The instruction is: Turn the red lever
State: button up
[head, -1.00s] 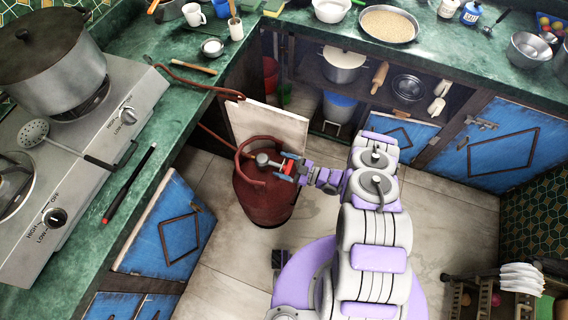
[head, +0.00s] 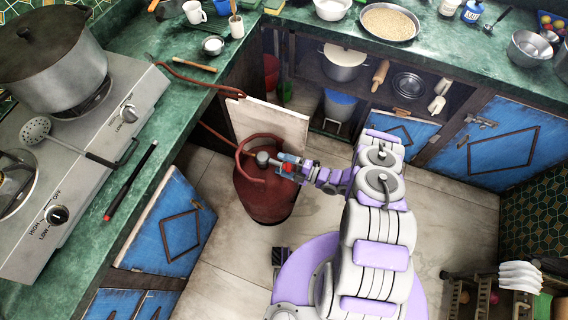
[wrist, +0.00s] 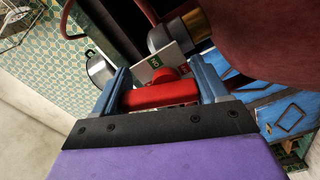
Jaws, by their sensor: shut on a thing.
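The red lever (wrist: 158,95) shows in the wrist view between the two blue fingers of my gripper (wrist: 163,88). My gripper is shut on it. In the head view my gripper (head: 287,166) is at the top of the dark red gas cylinder (head: 262,200), beside the grey regulator (head: 263,158). The lever is small there and partly covered by the fingers. In the wrist view the cylinder (wrist: 265,40) fills the upper right, and the grey valve body (wrist: 165,38) is just beyond the lever.
A wooden board (head: 270,122) stands behind the cylinder. A red hose (head: 195,85) runs from the stove (head: 80,160) across the green counter (head: 160,150). Blue cabinet doors (head: 178,232) are at the left. Floor (head: 440,225) is clear to the right.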

jog(key=shift+s+f+n, duration=0.1)
jog(key=shift+s+n, duration=0.1)
jog(key=shift+n, duration=1.9)
jog(key=o, duration=1)
jog(key=shift+a, duration=0.1)
jog(key=shift+o, duration=0.2)
jog(key=b+v, duration=0.1)
jog(key=v, duration=1.6)
jog(key=shift+d, duration=0.25)
jog(key=shift+w, duration=0.1)
